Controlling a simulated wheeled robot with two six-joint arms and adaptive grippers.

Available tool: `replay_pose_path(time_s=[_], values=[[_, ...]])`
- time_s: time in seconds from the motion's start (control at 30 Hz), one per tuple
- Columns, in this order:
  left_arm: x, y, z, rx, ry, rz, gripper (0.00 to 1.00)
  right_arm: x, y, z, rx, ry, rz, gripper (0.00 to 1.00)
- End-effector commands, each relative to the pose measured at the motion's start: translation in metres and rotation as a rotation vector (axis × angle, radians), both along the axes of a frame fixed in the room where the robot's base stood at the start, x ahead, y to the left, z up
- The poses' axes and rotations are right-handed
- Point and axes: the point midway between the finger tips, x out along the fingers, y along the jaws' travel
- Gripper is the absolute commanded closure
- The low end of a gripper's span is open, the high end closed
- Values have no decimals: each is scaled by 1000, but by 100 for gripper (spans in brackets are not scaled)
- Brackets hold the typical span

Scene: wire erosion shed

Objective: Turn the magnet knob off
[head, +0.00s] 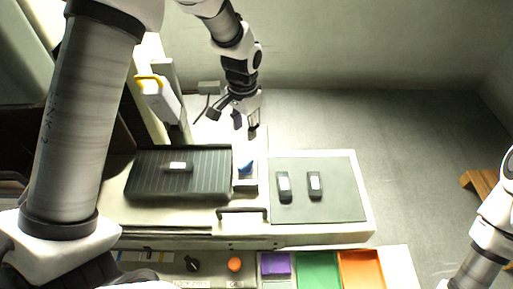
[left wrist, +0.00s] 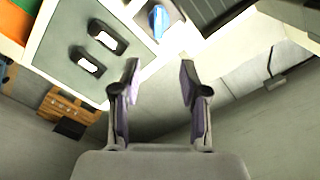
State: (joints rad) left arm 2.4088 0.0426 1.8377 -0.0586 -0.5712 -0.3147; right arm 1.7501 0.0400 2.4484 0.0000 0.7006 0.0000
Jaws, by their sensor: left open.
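A blue knob-like piece (head: 246,168) stands in a small pale housing beside the dark ribbed plate (head: 214,186). It also shows at the top of the left wrist view (left wrist: 158,20). A black knob (head: 192,263) sits on the front panel, left of an orange button (head: 235,264). I cannot tell for sure which of the two is the magnet knob. My left gripper (head: 252,131) is open and empty, above and behind the blue piece and apart from it. Its spread fingers also show in the left wrist view (left wrist: 160,68). My right gripper is out of view.
Two similar blocks (head: 284,186) (head: 315,184) lie on the grey mat (head: 340,205) to the right. A bar handle (head: 242,211) is at the front. Purple, green and orange bins (head: 317,270) stand before the bench.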

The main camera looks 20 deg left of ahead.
Motion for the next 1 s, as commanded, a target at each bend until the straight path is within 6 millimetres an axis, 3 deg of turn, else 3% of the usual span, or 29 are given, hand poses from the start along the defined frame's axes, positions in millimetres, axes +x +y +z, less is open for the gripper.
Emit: replay_pose_path(time_s=[0.03, 0.3, 0.43, 0.63, 1.0], values=[[-1, 0, -16, 0, 0, 0, 56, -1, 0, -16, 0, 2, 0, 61], [-1, 0, -60, 0, 0, 0, 56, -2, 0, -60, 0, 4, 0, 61], [-1, 0, -73, 0, 0, 0, 56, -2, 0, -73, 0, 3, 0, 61], [-2, 0, -83, 0, 3, 0, 56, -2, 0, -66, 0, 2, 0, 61], [-3, 0, -144, 0, 2, 0, 56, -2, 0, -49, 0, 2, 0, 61]])
